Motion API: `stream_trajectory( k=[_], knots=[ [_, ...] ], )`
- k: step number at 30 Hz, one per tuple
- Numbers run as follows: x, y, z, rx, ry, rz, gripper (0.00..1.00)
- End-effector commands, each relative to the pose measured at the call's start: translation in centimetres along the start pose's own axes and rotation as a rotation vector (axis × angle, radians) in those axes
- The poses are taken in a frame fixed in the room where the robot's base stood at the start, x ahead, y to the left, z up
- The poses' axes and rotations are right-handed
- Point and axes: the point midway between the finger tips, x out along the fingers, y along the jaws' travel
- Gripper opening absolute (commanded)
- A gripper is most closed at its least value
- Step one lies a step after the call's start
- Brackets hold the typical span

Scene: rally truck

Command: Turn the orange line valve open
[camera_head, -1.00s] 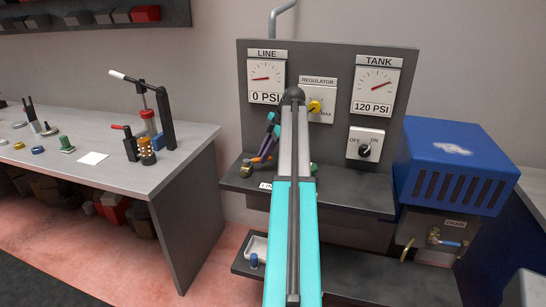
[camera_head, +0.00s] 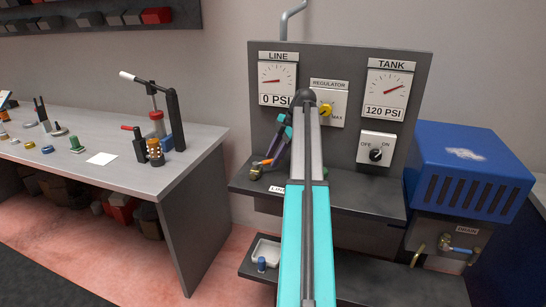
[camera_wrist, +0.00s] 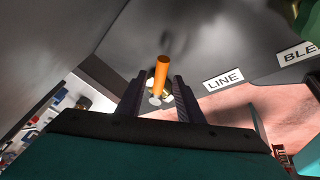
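The orange line valve handle (camera_wrist: 161,76) shows in the wrist view above a brass valve body, by the "LINE" label (camera_wrist: 223,79). My gripper (camera_wrist: 158,88) is open, with a dark finger on each side of the handle. A gap shows on both sides; I cannot tell how deep the handle sits between them. In the head view the orange handle (camera_head: 264,162) shows at the shelf's left end, next to my gripper (camera_head: 272,155), partly hidden by my arm. The line gauge (camera_head: 277,82) reads 0 PSI.
The grey panel also carries a regulator knob (camera_head: 325,110), an off/on switch (camera_head: 376,155) and a tank gauge (camera_head: 390,88) at 120 PSI. A blue machine (camera_head: 470,165) stands at right. A workbench (camera_head: 120,175) with tools stands at left. A "BLE…" label (camera_wrist: 300,53) lies beside LINE.

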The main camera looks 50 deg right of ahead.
Motion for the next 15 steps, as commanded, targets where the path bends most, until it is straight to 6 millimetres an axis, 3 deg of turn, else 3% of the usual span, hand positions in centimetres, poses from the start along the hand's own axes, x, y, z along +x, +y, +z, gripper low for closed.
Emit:
stream_trajectory(
  k=[15],
  knots=[
    [-0.75,0.29,-0.50,-0.002,0.003,0.000,0.33]
  ],
)
